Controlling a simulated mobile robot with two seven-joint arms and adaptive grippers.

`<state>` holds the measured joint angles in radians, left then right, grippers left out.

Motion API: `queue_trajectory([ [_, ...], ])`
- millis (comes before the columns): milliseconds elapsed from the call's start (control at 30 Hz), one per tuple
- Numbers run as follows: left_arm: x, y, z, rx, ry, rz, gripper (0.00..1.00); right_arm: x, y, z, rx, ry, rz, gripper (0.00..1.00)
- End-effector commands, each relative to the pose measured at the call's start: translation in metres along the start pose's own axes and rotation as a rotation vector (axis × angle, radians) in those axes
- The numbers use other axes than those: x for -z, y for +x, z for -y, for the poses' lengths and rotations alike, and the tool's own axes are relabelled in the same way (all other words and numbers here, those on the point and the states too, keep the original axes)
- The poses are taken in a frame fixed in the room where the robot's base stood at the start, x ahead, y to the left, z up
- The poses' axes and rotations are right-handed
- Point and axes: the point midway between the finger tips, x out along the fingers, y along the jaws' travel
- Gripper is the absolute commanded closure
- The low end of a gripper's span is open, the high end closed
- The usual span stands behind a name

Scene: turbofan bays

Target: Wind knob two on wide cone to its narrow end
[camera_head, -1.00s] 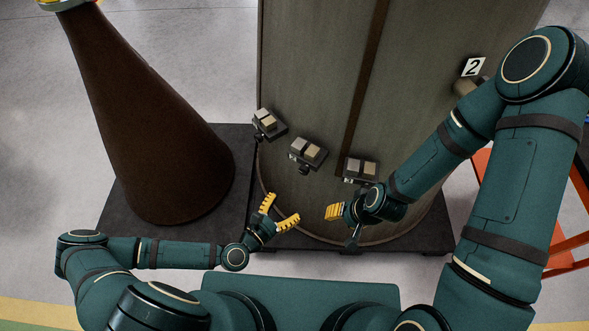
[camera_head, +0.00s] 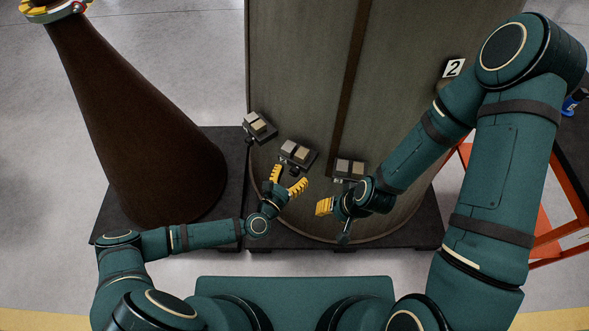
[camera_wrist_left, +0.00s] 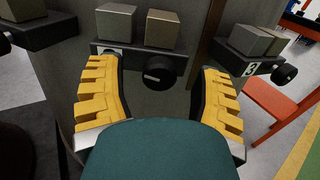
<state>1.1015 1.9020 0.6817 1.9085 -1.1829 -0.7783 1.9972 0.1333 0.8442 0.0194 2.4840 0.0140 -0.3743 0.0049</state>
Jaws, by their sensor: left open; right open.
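The wide cone (camera_head: 300,80) is the large grey-brown body standing in the middle, with a row of three small control boxes low on its front. The middle box (camera_head: 297,154) carries two pale blocks. In the left wrist view its black round knob (camera_wrist_left: 159,73) with a light mark faces me. My left gripper (camera_head: 288,181) is open just in front of this box, with its yellow fingers either side of the knob and apart from it. My right gripper (camera_head: 326,207) is open and empty, below the right box. The middle box's number label is mostly hidden in the wrist view.
The left box (camera_head: 259,127) and the right box (camera_head: 348,170), labelled 3 in the wrist view with its own knob (camera_wrist_left: 284,74), flank the middle one. A brown slender cone (camera_head: 130,130) stands left. A "2" sign (camera_head: 453,67) and an orange frame (camera_head: 540,200) are right.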

Motion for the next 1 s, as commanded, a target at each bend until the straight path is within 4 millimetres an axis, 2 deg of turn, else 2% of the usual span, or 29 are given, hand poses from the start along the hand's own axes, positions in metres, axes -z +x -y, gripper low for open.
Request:
queue_trajectory([
  [200, 0.0, 0.016, 0.0, 0.0, 0.0, -0.001, 0.34, 0.0, -0.003, 0.001, 0.001, 0.0, 0.0, 0.53],
  [500, 0.0, 0.018, 0.0, 0.0, -0.001, 0.0, 0.34, 0.0, -0.003, 0.001, 0.001, 0.0, 0.0, 0.53],
  [533, 0.0, 0.018, 0.0, 0.0, -0.001, 0.0, 0.4, 0.0, -0.003, 0.001, 0.001, 0.0, 0.0, 0.53],
  [567, 0.0, 0.018, 0.0, 0.0, -0.001, 0.0, 0.5, 0.0, -0.003, 0.001, 0.001, 0.0, 0.0, 0.53],
  [700, 0.0, 0.018, 0.0, 0.0, 0.0, 0.0, 0.99, 0.0, -0.003, 0.001, 0.0, 0.0, 0.0, 0.53],
  [1000, 0.0, 0.018, 0.0, 0.0, 0.018, 0.001, 1.0, 0.0, 0.0, 0.0, 0.0, 0.0, 0.0, 0.53],
])
